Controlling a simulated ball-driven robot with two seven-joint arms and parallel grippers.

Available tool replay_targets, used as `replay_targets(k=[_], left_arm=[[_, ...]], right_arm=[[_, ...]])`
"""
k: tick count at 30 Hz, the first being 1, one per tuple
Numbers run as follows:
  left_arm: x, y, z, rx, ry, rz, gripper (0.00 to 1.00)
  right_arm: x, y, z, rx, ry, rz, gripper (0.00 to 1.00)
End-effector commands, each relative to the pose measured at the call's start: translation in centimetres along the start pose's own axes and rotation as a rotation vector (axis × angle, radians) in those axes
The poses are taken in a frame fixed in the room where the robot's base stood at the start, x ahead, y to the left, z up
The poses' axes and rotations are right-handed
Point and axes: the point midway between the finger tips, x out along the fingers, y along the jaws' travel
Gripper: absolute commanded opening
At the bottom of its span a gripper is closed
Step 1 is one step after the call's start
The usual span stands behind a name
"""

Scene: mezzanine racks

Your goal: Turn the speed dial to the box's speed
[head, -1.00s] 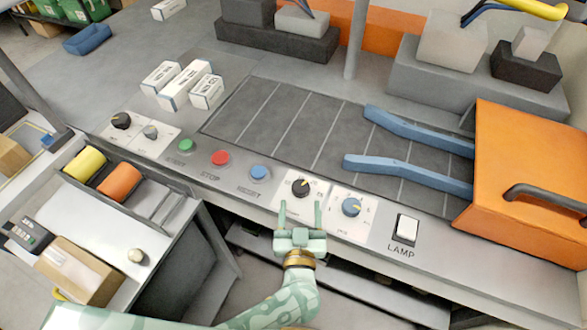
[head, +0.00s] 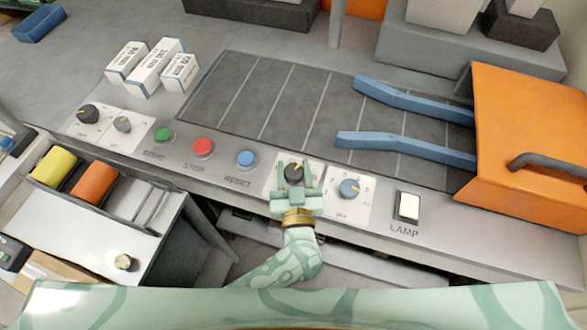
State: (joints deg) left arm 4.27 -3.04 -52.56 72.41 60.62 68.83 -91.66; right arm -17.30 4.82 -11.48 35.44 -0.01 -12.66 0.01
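A black dial (head: 293,173) with a pale pointer sits on a white plate on the grey console. My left gripper (head: 294,180) is at this dial, its fingers on either side of the knob; they look open, with no clear contact. Another black dial (head: 88,114) and a small grey dial (head: 123,124) are at the console's left end. The dials' labels are too small to read. Three white printed boxes (head: 155,67) lie at the back left; their print is not clearly legible. My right gripper is not in view.
Green (head: 164,135), red (head: 203,148) and blue (head: 245,158) buttons lie left of the dial, a white lamp switch (head: 408,206) to the right. Blue guide rails (head: 410,148) cross the dark belt (head: 290,105) toward an orange housing (head: 530,130).

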Motion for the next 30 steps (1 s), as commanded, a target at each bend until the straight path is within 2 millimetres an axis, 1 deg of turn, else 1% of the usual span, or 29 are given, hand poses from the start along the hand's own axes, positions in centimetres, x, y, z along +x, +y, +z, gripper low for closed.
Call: replay_targets(k=[5, 11, 16, 21, 25, 30], left_arm=[[0.0, -0.1, -0.1, 0.001, 0.000, 0.017, 0.18], [0.0, -0.1, -0.3, 0.003, 0.000, 0.099, 0.18], [0.0, -0.2, -0.3, 0.006, -0.002, 0.223, 0.18], [0.0, -0.2, -0.1, 0.007, -0.002, 0.371, 0.18], [0.0, -0.2, 0.1, 0.008, -0.003, 0.481, 0.18], [0.0, -0.2, 0.3, 0.007, -0.003, 0.608, 0.18]], right_arm=[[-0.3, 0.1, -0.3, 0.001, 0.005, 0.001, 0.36], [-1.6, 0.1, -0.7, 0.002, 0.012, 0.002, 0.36], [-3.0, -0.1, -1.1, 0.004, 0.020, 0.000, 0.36], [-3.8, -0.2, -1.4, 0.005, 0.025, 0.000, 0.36], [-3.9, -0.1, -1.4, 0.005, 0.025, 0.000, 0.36], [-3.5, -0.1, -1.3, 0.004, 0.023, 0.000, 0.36]])
